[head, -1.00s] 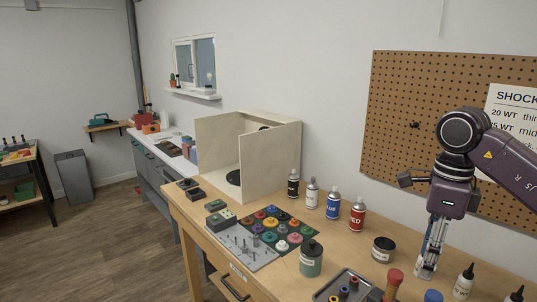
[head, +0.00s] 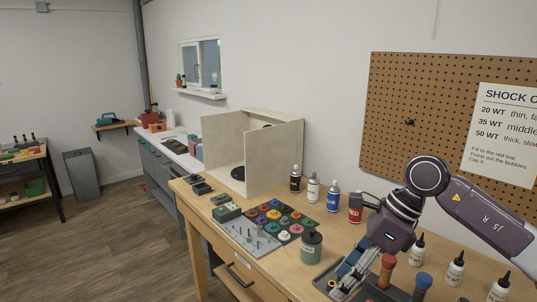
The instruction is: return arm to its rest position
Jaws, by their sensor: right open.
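My right arm (head: 487,215) is purple and black and comes in from the right edge. Its gripper (head: 346,272) points down and to the left, low over the front right of the wooden bench (head: 290,262). The fingers are open, with nothing seen between them. They are over or beside the dark tray (head: 322,283); I cannot tell whether they touch it. The gripper body and fingers hide part of the tray and the bench behind. My left arm and gripper are not in view.
Red-topped (head: 387,268) and blue-topped (head: 422,284) tools stand close to the gripper. White dropper bottles (head: 455,272) stand at right. A green jar (head: 311,246), spray cans (head: 333,198) and a mat of coloured parts (head: 275,219) are left. A pegboard (head: 410,85) is behind.

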